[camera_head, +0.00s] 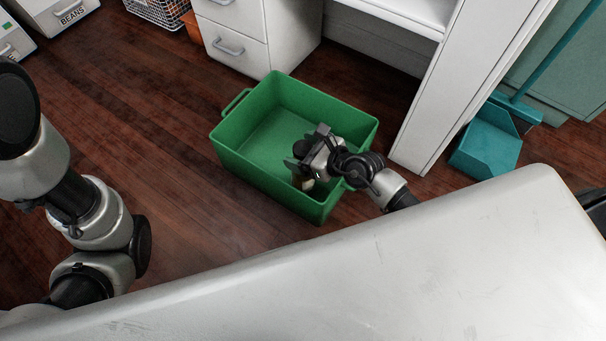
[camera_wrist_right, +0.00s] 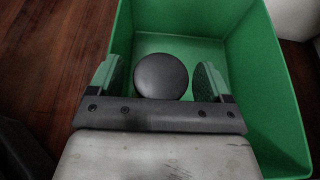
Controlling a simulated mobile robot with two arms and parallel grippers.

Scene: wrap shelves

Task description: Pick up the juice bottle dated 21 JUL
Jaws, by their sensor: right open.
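A round dark lid or top (camera_wrist_right: 161,76) shows between the two fingers of my right gripper (camera_wrist_right: 157,78) in the right wrist view. It also shows as a dark round shape (camera_head: 300,148) in the head view. I cannot tell if it is a juice bottle; no label or date is readable. My right gripper (camera_head: 304,150) is open, over the inside of the green crate (camera_head: 240,167), with a finger on each side of the round top. Whether the fingers touch it is unclear. My left arm is at the left; its gripper is out of view.
A white drawer unit (camera_head: 237,45) stands behind the crate, and a white panel (camera_head: 425,95) to its right. A teal dustpan (camera_head: 487,148) lies further right. The wooden floor left of the crate is clear.

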